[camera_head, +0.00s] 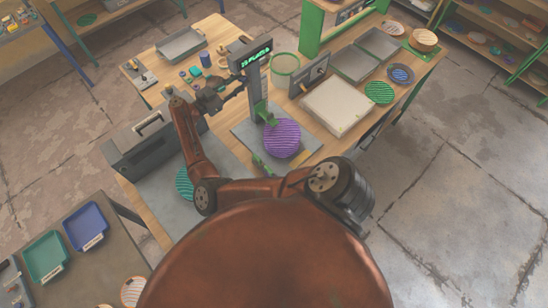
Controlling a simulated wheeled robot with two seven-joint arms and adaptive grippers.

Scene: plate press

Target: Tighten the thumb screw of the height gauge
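The thing I take for the height gauge is a dark upright column (254,88) with a lit green display head (256,54) and a green bracket low down. It stands on a grey base plate (246,134). A purple striped plate (282,138) sits by its foot. My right gripper (237,88) is at the left side of the column, below the display head. It is too small to tell whether it touches the gauge or whether its fingers are open. The thumb screw cannot be made out near the gripper. My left gripper is not in view.
A dark grey box with a handle (146,142) stands left of my arm. A white slab (338,106), grey trays (356,62) and a green striped plate (379,92) lie to the right. A small panel (310,75) stands right behind the gauge. Small coloured parts lie behind the gripper.

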